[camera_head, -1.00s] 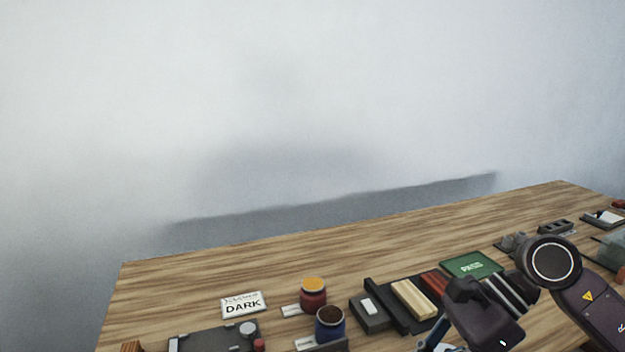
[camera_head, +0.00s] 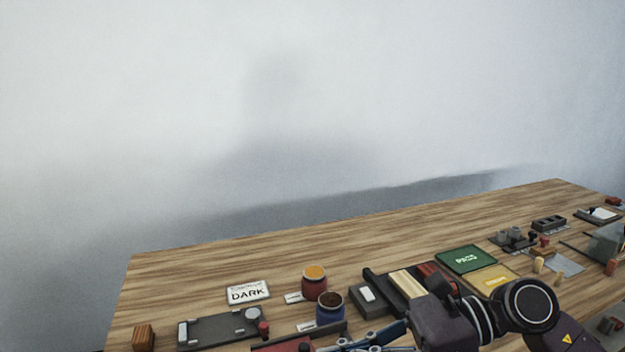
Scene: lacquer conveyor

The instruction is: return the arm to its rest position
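My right arm comes in from the lower right over the table's front part. Its gripper (camera_head: 376,340) hangs at the bottom edge, left of the dark wrist, with grey-blue finger links partly cut off by the frame. I cannot tell whether it is open or shut, and no held thing shows. It is in front of the dark tray with wooden and red blocks (camera_head: 403,283) and right of the blue jar (camera_head: 330,308). My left gripper is not in view.
The wooden table (camera_head: 230,260) holds a red jar (camera_head: 314,282), a DARK sign (camera_head: 247,292), a grey fixture (camera_head: 215,330), a green PASS pad (camera_head: 466,259), and a yellow pad (camera_head: 493,279). Small fixtures stand at right. The table's back strip is clear.

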